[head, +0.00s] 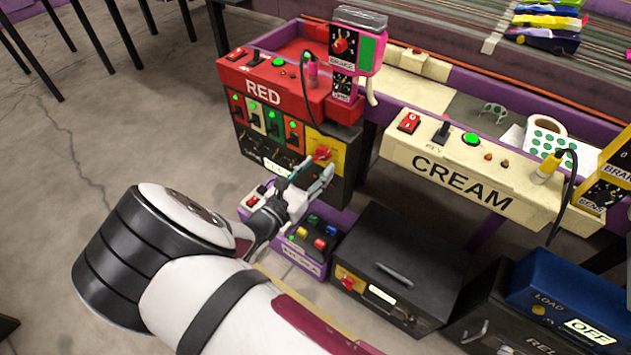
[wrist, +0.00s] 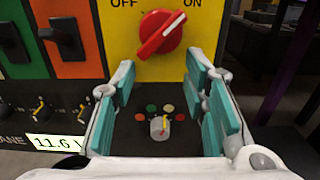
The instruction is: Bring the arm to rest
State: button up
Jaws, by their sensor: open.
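My gripper (head: 311,182) is open and empty in front of the control box under the red station. In the wrist view my gripper (wrist: 170,110) has its teal pads on either side of a grey knob (wrist: 160,128) ringed by small coloured dots; the pads look apart from it. Above the jaws is a red rotary switch (wrist: 160,33) on a yellow plate, its white pointer turned toward ON. The red switch also shows in the head view (head: 323,153), just beyond the fingertips. My arm reaches in from the bottom of the head view.
The red station (head: 270,88) stands behind the gripper. A small purple box (head: 312,240) with coloured buttons lies below it. A black case (head: 395,262) stands to the right, under the cream panel (head: 465,170). Bare floor (head: 110,120) is open at left.

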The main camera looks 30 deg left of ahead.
jog(key=shift+r, duration=0.7)
